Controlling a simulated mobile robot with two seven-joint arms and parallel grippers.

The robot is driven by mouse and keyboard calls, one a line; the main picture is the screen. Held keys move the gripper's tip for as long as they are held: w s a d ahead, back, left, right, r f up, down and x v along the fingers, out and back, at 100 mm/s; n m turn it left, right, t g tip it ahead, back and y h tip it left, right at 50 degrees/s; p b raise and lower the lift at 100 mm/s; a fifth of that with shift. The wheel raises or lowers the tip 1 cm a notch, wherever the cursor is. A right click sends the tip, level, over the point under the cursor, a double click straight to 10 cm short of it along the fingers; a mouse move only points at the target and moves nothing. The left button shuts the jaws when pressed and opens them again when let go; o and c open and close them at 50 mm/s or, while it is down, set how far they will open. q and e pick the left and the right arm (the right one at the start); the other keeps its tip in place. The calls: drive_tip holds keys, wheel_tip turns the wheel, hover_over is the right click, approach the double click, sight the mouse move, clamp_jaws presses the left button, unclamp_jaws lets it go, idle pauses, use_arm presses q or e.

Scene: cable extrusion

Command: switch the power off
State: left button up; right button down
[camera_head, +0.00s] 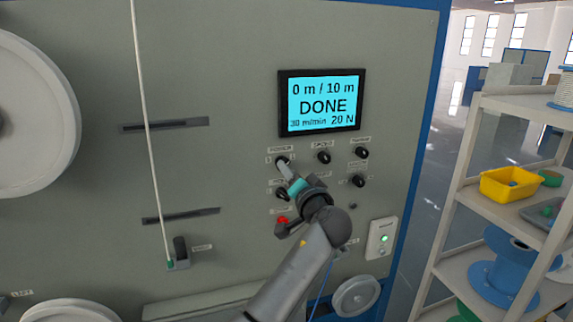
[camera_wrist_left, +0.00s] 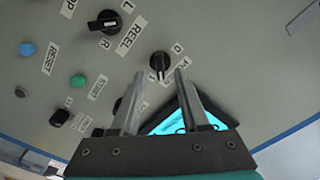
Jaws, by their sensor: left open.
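The power knob (camera_head: 281,161), small and black, sits on the grey machine panel just below the display, under a small label that seems to read POWER. In the left wrist view the black knob (camera_wrist_left: 160,62) shows just beyond the fingertips, lined up with the space between them. My left gripper (camera_head: 285,166) reaches up to this knob from below right. Its two grey fingers (camera_wrist_left: 160,78) are open with nothing held. Whether they touch the knob I cannot tell. The label beside the knob is partly hidden by a finger. My right gripper is not in view.
The display (camera_head: 319,103) reads DONE, 0 m / 10 m. Other black knobs (camera_head: 324,157) sit close by. A red button (camera_head: 283,220) is below, beside my arm. A REEL knob (camera_wrist_left: 103,20) and a green button (camera_wrist_left: 78,80) are near. A shelf (camera_head: 500,190) stands at right.

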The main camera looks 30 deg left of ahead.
use_arm(q)
drive_tip(key=shift+x, duration=1.45)
drive_tip(key=shift+c, duration=0.2)
clamp_jaws()
